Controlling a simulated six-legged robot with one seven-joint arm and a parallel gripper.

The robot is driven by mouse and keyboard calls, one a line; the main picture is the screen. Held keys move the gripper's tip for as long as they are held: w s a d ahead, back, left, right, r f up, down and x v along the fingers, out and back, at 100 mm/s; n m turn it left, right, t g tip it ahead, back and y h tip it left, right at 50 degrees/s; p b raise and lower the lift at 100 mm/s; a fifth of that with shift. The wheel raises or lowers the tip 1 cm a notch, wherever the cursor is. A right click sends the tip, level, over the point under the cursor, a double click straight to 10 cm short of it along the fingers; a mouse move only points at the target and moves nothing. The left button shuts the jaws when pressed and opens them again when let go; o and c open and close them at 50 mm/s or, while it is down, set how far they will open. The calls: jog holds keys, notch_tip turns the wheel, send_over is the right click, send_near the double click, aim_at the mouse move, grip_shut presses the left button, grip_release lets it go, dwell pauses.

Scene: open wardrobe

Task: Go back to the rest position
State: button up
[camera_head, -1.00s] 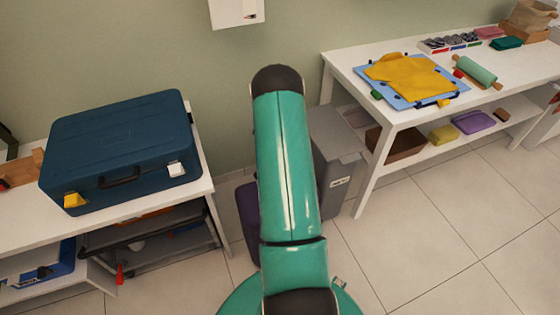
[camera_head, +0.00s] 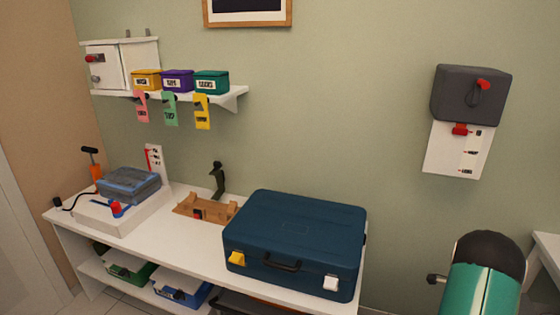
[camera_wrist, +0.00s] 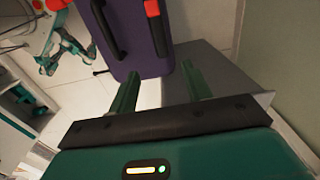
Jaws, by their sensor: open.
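My gripper (camera_wrist: 160,76) is open in the wrist view, with its two green fingers apart and nothing between them. It points toward a dark purple case (camera_wrist: 135,38) with black handles and a red latch, which stands beyond the fingertips. I cannot tell the exact gap between them. In the head view only a green and black part of my arm shows, at the lower right; my gripper is out of that picture.
A grey bin (camera_wrist: 228,70) stands close on the right in the wrist view. In the head view a closed blue suitcase (camera_head: 294,240) lies on a white bench (camera_head: 150,244). A wall shelf (camera_head: 222,98) holds several small boxes. A dark grey wall box (camera_head: 470,95) hangs above my arm.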

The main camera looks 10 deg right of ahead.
jog(key=w+a+r+n+t, duration=0.1)
jog(key=w+a+r+n, duration=0.3)
jog(key=a+r, duration=0.85)
jog(key=w+a+r+n+t, duration=0.1)
jog(key=a+r+n, duration=0.5)
jog(key=a+r, duration=0.65)
jog(key=s+a+r+n+t, duration=0.1)
jog(key=s+a+r+n, duration=0.2)
jog(key=a+r, duration=0.3)
jog(key=s+a+r+n+t, duration=0.1)
jog(key=s+a+r+n, duration=0.3)
jog(key=a, duration=0.3)
jog(key=s+a+n+t, duration=0.1)
jog(key=s+a+n, duration=0.6)
jog(key=s+a, duration=0.3)
jog(key=shift+s+r+t, duration=0.3)
jog(key=shift+s+r, duration=0.1)
jog(key=shift+s, duration=0.55)
